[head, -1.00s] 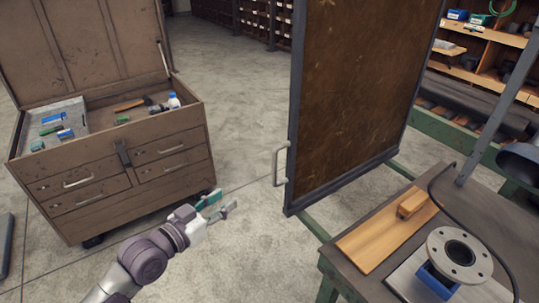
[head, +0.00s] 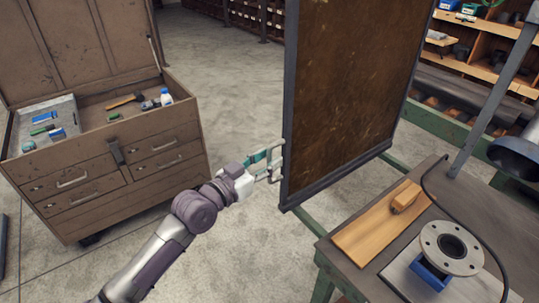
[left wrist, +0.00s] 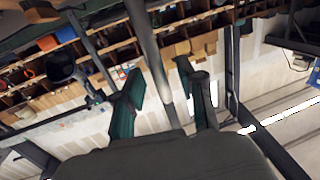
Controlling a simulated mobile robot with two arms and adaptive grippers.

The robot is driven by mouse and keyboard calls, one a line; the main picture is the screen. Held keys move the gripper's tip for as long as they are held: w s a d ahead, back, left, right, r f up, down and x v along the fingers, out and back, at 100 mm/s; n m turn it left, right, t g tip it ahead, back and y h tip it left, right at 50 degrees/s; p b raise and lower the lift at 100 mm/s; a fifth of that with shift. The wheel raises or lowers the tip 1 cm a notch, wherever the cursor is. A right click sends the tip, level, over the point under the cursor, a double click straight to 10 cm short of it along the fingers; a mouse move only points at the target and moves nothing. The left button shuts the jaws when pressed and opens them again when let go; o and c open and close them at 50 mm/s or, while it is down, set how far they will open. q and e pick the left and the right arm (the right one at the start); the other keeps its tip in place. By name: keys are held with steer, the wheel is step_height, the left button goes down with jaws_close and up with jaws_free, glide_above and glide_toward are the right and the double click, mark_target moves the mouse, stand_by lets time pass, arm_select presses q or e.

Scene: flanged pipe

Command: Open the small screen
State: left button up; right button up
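The small screen (head: 345,95) is an upright brown panel in a dark grey frame, standing right of centre in the head view. A pale bracket handle (head: 281,160) is on its left edge. My left gripper (head: 266,163) is at this handle, its teal fingers apart. In the left wrist view the two fingers (left wrist: 165,100) are spread, with a grey bar running between them. The fingers partly hide the handle in the head view, and I cannot tell whether they touch it. My right gripper is not in view.
A brown tool chest (head: 110,180) with its lid up stands at the left. A workbench (head: 330,248) at the lower right carries a wooden board (head: 372,235) and a flanged pipe (head: 452,247). Shelves (head: 490,55) stand behind. The floor between chest and screen is clear.

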arm_select(q)
steer(key=shift+w+d, duration=0.4)
steer(key=shift+w, duration=0.05)
jaws_close()
